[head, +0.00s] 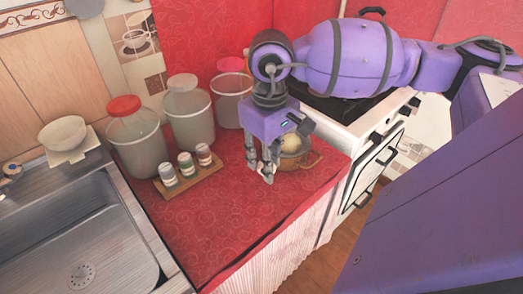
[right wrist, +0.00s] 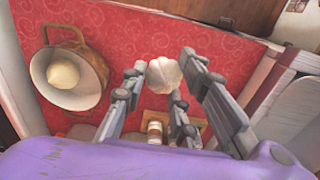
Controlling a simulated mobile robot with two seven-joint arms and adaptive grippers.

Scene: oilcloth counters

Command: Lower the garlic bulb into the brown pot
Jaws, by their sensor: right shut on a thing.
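The garlic bulb (right wrist: 164,78) is white and sits between the fingertips of my right gripper (right wrist: 163,66) in the right wrist view. My right gripper (head: 261,174) is shut on it, fingers pointing down over the red counter in the head view. The bulb is hard to make out there behind the fingers. The brown pot (head: 313,161) stands just right of the gripper, partly hidden by it. In the right wrist view the pot (right wrist: 93,68) is at the left, apart from the bulb, with a pale round thing (right wrist: 62,75) inside. My left gripper is not in view.
Several small jars stand on a wooden rack (head: 195,187) left of the gripper. Lidded canisters (head: 138,145) line the wall. A sink (head: 80,240) is at the left, a stove (head: 345,115) behind the pot. The counter's front (head: 225,230) is clear.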

